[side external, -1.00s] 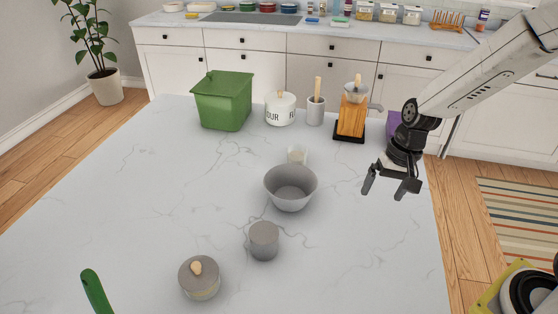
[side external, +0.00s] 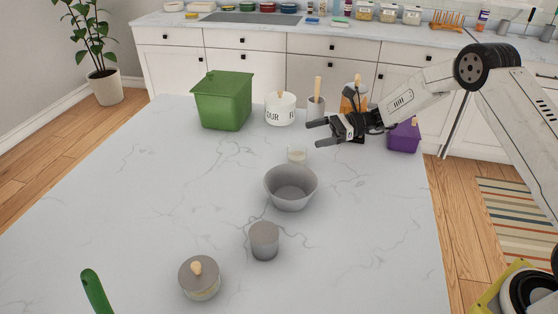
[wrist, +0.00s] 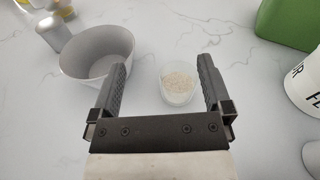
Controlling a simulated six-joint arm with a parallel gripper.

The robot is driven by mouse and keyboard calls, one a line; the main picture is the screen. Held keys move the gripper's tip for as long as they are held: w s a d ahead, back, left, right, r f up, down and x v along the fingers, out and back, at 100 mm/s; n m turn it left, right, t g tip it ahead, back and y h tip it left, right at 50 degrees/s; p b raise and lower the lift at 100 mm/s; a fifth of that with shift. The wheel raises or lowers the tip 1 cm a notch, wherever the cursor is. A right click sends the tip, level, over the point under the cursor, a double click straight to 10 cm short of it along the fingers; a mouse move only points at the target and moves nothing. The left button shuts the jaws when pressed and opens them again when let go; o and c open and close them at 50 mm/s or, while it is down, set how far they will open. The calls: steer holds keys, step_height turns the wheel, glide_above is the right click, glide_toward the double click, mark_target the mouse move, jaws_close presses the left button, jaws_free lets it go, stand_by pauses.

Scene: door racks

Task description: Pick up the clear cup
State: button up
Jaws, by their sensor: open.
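The clear cup (side external: 297,155) is a small see-through cup standing upright on the marble counter, just behind the grey bowl (side external: 291,188). In the wrist view the cup (wrist: 176,84) holds a pale grainy content. My gripper (side external: 316,134) reaches in from the right, its fingers pointing left, close to the cup and seemingly above it. In the wrist view my gripper (wrist: 163,66) is open and empty. The cup shows between the two fingers, nearer the right one, apart from both. The gap in height cannot be told.
The grey bowl (wrist: 96,55) is close beside the left finger. A white flour canister (side external: 280,110), a green bin (side external: 222,102), a utensil crock (side external: 316,106) and a purple box (side external: 404,137) stand behind. A grey cup (side external: 264,241) and lidded jar (side external: 200,280) are in front.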

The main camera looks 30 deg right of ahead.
mark_target(300, 149)
steer(key=shift+m+t+y, duration=0.5)
steer(key=shift+t+y, duration=0.1)
steer(key=shift+t, duration=0.1)
steer(key=shift+w+d+f, duration=0.25)
steer(key=shift+w+f, duration=0.05)
steer(key=shift+f, duration=0.6)
steer(key=shift+w+d+f, duration=0.3)
steer(key=shift+f, duration=0.65)
steer(key=shift+w+d+f, duration=0.25)
steer(key=shift+w+f, duration=0.05)
steer(key=shift+f, duration=0.6)
steer(key=shift+f, duration=0.1)
steer(key=shift+f, duration=0.55)
steer(key=shift+x, duration=2.55)
steer(key=shift+r, duration=0.1)
steer(key=shift+c, duration=0.2)
steer(key=c, duration=1.2)
steer(key=shift+o, duration=0.2)
steer(key=shift+r, duration=0.2)
